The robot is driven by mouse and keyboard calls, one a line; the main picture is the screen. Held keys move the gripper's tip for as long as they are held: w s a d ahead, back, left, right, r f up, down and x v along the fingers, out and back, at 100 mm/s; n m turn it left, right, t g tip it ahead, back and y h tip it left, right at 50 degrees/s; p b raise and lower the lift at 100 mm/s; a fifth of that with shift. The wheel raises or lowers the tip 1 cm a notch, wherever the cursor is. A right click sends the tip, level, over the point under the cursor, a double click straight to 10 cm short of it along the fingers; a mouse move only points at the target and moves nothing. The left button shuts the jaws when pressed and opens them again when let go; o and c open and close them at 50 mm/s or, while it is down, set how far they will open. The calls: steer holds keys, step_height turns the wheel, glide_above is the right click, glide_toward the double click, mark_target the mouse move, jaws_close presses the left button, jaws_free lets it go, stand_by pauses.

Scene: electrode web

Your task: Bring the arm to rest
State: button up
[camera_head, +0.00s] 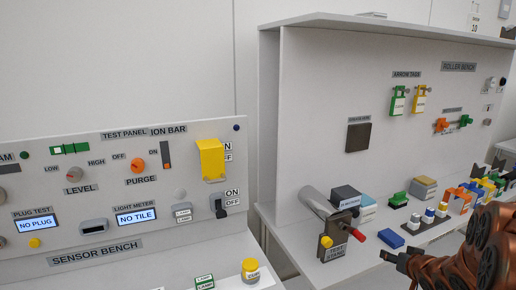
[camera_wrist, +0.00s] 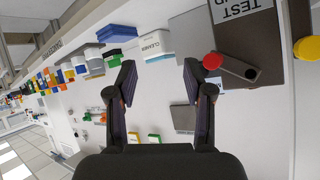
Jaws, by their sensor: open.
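My gripper (camera_head: 393,257) is at the lower right of the head view, in front of the roller bench shelf, with my copper-brown arm behind it. In the wrist view its two dark fingers (camera_wrist: 157,78) are spread apart, with nothing held between them. Beyond the fingertips, and apart from them, shows a white block labelled CLEANER (camera_wrist: 157,46). The roller bench panel (camera_wrist: 150,100) fills the background there. Much of my arm is cut off by the right edge of the head view.
A test crank with a red knob (camera_head: 358,235) and a yellow knob (camera_head: 326,242) stands left of my gripper. A blue block (camera_head: 391,238) lies close by. Several coloured parts (camera_head: 470,192) line the shelf. The sensor bench (camera_head: 120,246) is at left.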

steer(key=s+a+r+n+g, duration=0.1)
steer(key=s+a+g, duration=0.3)
steer(key=s, duration=0.9)
steer(key=s+a+r+n+g, duration=0.1)
steer(key=s+a+r+g, duration=0.2)
steer(key=s+a, duration=0.8)
steer(key=s+a+r+n+g, duration=0.1)
steer(key=s+a+g, duration=0.5)
steer(key=s, duration=1.1)
steer(key=shift+a+r, duration=0.85)
steer(key=shift+a, duration=0.2)
